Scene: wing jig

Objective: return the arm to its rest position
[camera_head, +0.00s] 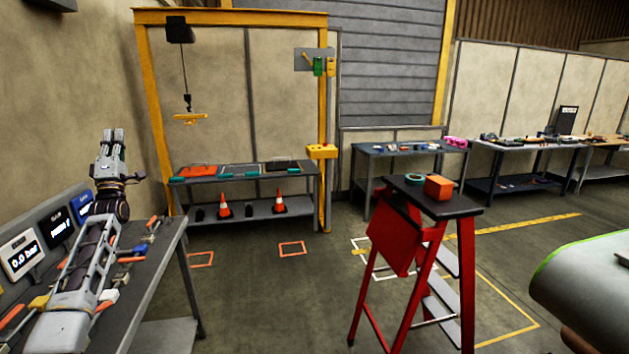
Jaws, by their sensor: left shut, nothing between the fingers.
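My left arm comes in from the lower left and reaches over the grey workbench (165,262). My left gripper (114,133) points upward above the far end of that bench. Its two fingers are together and hold nothing. It is in front of the beige wall and touches nothing that I can see. My right gripper is not in the picture.
Small displays (22,255) and orange-handled tools (152,222) are on the bench by my left arm. A red stepladder (390,240) bears an orange box (438,187) and a teal tape roll (414,179). A yellow gantry (150,110) stands behind. The middle floor is open.

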